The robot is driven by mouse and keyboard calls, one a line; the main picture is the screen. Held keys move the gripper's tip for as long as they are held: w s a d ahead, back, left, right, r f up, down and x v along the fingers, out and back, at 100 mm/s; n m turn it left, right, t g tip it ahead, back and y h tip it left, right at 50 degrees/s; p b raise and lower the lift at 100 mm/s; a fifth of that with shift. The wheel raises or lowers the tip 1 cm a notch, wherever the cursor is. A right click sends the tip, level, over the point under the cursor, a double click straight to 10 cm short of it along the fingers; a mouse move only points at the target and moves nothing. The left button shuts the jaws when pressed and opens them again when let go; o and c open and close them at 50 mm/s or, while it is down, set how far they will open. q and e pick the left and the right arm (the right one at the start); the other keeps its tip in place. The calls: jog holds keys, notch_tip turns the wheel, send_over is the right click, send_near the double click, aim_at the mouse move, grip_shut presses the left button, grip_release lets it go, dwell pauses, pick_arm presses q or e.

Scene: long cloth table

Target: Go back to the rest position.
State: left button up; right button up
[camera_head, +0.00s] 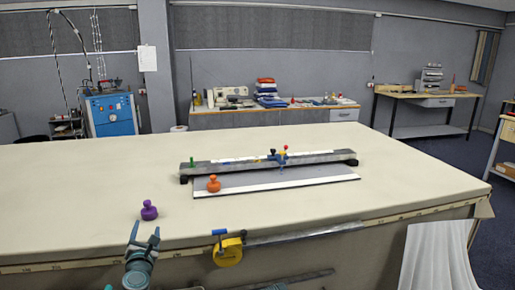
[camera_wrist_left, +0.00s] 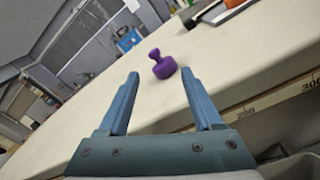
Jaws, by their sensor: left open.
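My left gripper (camera_head: 146,229) is at the front edge of the cloth table (camera_head: 80,190), open and empty. A purple knobbed weight (camera_head: 149,210) stands on the cloth just beyond its fingertips. In the left wrist view the purple weight (camera_wrist_left: 163,65) shows between and beyond the open fingers of the left gripper (camera_wrist_left: 159,74), not held by them. My right gripper is in neither view.
A long metal rail (camera_head: 320,162) with a dark board lies across the table, with an orange weight (camera_head: 214,184) and a green one (camera_head: 192,162) by it. A yellow clamp-like device (camera_head: 228,252) sits on the front edge. White cloth (camera_head: 435,258) hangs at right. The left tabletop is clear.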

pick_arm(q)
jog(key=d+f+m+h, duration=0.1)
jog(key=d+m+h, duration=0.1)
jog(key=d+m, duration=0.1)
jog(key=d+f+m+g+h, duration=0.1)
jog(key=d+m+h, duration=0.1)
jog(key=d+m, duration=0.1)
jog(key=w+d+f+m+h, duration=0.1)
jog(key=d+m, duration=0.2)
jog(key=m, duration=0.1)
jog(key=shift+d+f+h, duration=0.35)
jog(key=shift+d+h, duration=0.05)
jog(key=s+d+f+m+g+h, duration=0.1)
jog(key=s+d+f+m+g, duration=0.35)
jog(key=f+m, duration=0.3)
jog(key=s+d+f+m+g+h, duration=0.2)
jog(key=s+d+f+m+g, duration=0.3)
jog(key=m, duration=0.3)
jog(key=s+a+f+m+g+y, duration=0.2)
jog(key=s+f+m+g+y, duration=0.3)
jog(key=s+m, duration=0.4)
jog(key=s+d+m+g, duration=0.2)
jog(key=s+d, duration=0.5)
jog(key=d, duration=0.4)
notch_tip(320, 180, up, 15)
jog(key=p, duration=1.5)
jog(key=shift+w+a, duration=0.15)
jog(key=shift+w, duration=0.15)
